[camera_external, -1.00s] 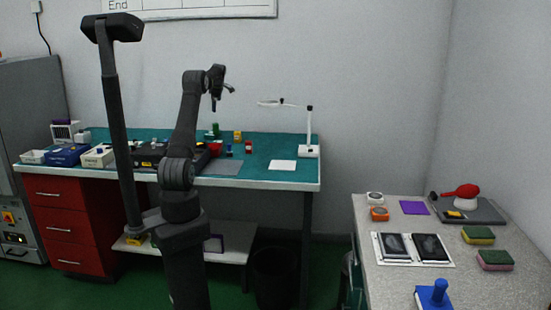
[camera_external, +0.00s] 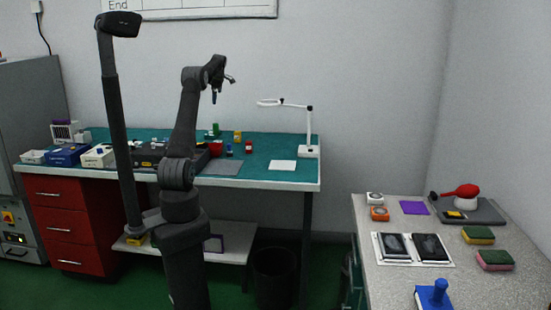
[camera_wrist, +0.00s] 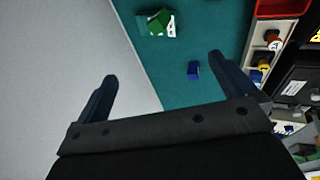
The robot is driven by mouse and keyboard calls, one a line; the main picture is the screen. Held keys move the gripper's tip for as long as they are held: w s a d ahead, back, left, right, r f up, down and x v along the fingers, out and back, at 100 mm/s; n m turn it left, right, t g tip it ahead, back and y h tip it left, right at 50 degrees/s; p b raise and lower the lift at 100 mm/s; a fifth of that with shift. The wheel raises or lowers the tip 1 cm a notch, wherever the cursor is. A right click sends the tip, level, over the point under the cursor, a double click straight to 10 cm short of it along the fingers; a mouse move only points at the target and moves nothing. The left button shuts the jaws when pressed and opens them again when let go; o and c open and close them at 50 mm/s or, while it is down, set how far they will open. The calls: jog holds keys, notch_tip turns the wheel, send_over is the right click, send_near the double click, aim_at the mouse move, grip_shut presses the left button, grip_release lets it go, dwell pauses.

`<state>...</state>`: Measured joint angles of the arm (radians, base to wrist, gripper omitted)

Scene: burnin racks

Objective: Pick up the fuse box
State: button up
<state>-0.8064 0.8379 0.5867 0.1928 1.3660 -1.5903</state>
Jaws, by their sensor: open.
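My gripper (camera_external: 223,90) is raised above the teal workbench, open and empty. In the wrist view its two fingers (camera_wrist: 163,67) stand wide apart with nothing between them. I cannot tell for sure which object is the fuse box. Candidates on the bench are a small green object (camera_external: 215,129), a yellow one (camera_external: 238,136), a red one (camera_external: 248,146) and a small blue one (camera_external: 229,150). The wrist view shows a green block with a white label (camera_wrist: 160,22) near the bench edge and a small dark blue block (camera_wrist: 193,70). None touches the gripper.
The teal bench (camera_external: 272,147) holds several boxes at left, a grey mat (camera_external: 222,168), a white sheet (camera_external: 283,165) and a white lamp (camera_external: 309,150) at right. The wrist view shows a red tray (camera_wrist: 282,8) at top right. A second table (camera_external: 390,280) stands front right.

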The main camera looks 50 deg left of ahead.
jog(key=c, duration=0.9)
jog(key=s+a+f+g+y, duration=0.3)
jog(key=s+a+f+y, duration=0.1)
jog(key=s+y, duration=0.15)
jog(key=m+t+y, duration=0.3)
jog(key=m+t, duration=0.4)
jog(key=m, duration=0.7)
send_near(215, 124)
jog(key=shift+h, duration=0.25)
jog(key=x, duration=0.5)
jog(key=shift+d+f, duration=0.2)
jog(key=shift+f, duration=0.1)
jog(key=shift+r+x, duration=0.2)
jog(key=shift+x, duration=1.2)
jog(key=shift+r+x, duration=0.2)
jog(key=shift+x, duration=1.25)
